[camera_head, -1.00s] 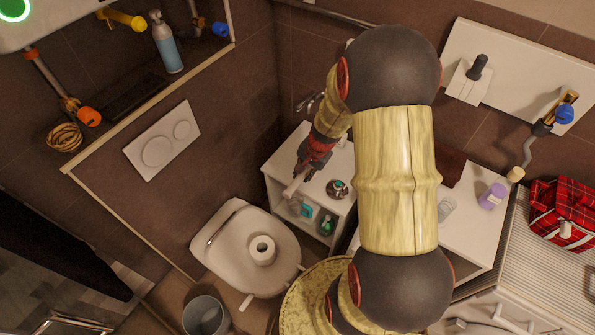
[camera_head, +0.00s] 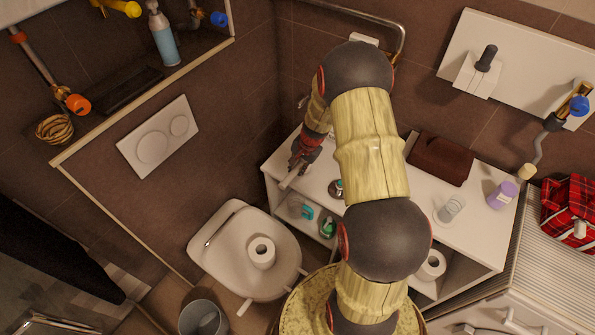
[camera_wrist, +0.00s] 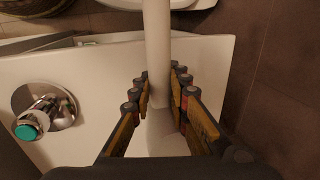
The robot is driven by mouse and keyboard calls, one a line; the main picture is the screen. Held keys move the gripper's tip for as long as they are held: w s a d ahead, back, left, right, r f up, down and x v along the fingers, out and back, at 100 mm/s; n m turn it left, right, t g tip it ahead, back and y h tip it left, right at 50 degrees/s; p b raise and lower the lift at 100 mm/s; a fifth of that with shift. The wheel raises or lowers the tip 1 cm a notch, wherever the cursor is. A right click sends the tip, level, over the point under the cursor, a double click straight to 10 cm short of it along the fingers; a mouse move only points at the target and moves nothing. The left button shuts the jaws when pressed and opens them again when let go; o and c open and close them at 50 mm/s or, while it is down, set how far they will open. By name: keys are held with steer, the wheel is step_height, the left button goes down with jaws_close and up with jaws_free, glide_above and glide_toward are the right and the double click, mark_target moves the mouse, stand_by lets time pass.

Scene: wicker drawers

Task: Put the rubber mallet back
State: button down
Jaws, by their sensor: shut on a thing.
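My gripper (camera_head: 299,164) is over the left end of the white counter in the head view. It is shut on a pale, rod-like thing (camera_head: 293,177), which looks like the rubber mallet's handle and points down and left. In the wrist view, the pale rod (camera_wrist: 157,40) runs between the fingers of my gripper (camera_wrist: 160,84) and extends past them toward the top edge. A mallet head cannot be made out. Whether the rod touches the counter is unclear.
Shelves below hold small items. The toilet (camera_head: 232,222) stands at left, with a paper roll (camera_head: 261,253) on it.

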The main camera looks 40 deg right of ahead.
steer(key=shift+w+f, duration=0.1)
steer(key=shift+f, duration=0.1)
steer(key=shift+f, duration=0.15)
steer(key=c, duration=1.8)
jaws_free()
steer(key=shift+c, duration=0.2)
steer(key=shift+o, duration=0.6)
